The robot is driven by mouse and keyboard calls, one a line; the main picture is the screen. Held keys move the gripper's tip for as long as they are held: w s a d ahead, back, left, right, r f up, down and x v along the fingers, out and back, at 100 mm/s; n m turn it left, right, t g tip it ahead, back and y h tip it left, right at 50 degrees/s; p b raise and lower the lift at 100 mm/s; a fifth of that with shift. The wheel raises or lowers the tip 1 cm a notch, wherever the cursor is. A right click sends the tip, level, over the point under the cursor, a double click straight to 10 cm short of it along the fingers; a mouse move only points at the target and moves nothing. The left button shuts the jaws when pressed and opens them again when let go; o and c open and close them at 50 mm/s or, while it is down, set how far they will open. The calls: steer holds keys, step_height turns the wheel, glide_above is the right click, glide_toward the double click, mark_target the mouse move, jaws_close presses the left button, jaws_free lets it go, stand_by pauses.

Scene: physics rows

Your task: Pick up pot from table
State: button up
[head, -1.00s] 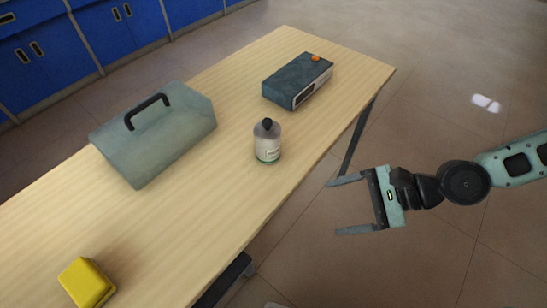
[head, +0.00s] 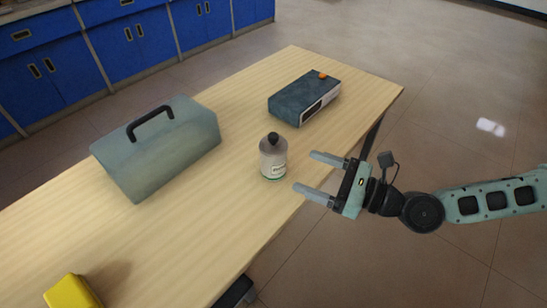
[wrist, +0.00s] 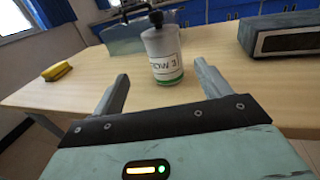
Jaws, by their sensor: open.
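The pot looks like a small grey-white bottle-shaped container (head: 273,160) with a black knob on top and a label with a green band low down. It stands upright on the wooden table (head: 215,215), near its right edge. My gripper (head: 304,172) is open and empty, just right of the container, with its fingers pointing at it. In the wrist view the container (wrist: 161,55) stands beyond and between the two fingertips (wrist: 160,82), apart from them.
A grey-green toolbox (head: 165,155) with a black handle stands left of the container. A dark box with an orange knob (head: 300,100) stands behind it. A yellow block (head: 70,292) lies at the near left. Blue cabinets (head: 130,50) line the back.

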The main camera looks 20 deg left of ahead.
mark_target(285, 161)
steer(key=a, duration=0.3)
steer(key=shift+w+a, duration=0.25)
steer(key=shift+a, duration=0.15)
steer(key=shift+w+a+f+p, duration=0.1)
steer(key=shift+w+a+p, duration=0.15)
steer(key=shift+a, duration=0.7)
steer(key=shift+w+a+f+p, duration=0.15)
steer(key=shift+w+a, duration=0.1)
steer(key=shift+a, duration=0.65)
steer(key=shift+w+a+p, duration=0.2)
steer(key=shift+w+a, duration=0.05)
steer(key=shift+a, duration=0.7)
steer(key=c, duration=1.3)
steer(key=shift+o, duration=0.2)
